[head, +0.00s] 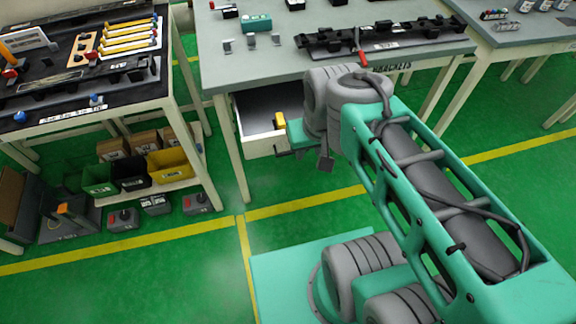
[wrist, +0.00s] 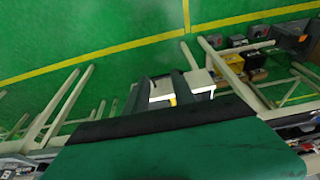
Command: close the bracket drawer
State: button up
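The bracket drawer (head: 260,146) hangs under the middle workbench and is pulled open; its grey inside shows from above. My gripper (head: 304,158) is just right of and in front of the drawer front in the head view, partly hidden by my arm. In the wrist view the two dark fingers of my gripper (wrist: 159,84) are apart with nothing held between them. I cannot tell whether a finger touches the drawer.
The middle workbench (head: 225,65) carries a black trim strip, clips and a teal box. A left workbench (head: 90,118) holds trim parts, with bins (head: 168,166) and boxes on its lower shelf. The green floor with yellow lines is clear in front of the drawer.

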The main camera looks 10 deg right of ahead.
aim_at(256, 108)
jog(key=k, duration=0.9)
jog(key=u, duration=0.9)
jog(key=i, duration=1.15)
jog(key=z, duration=0.35)
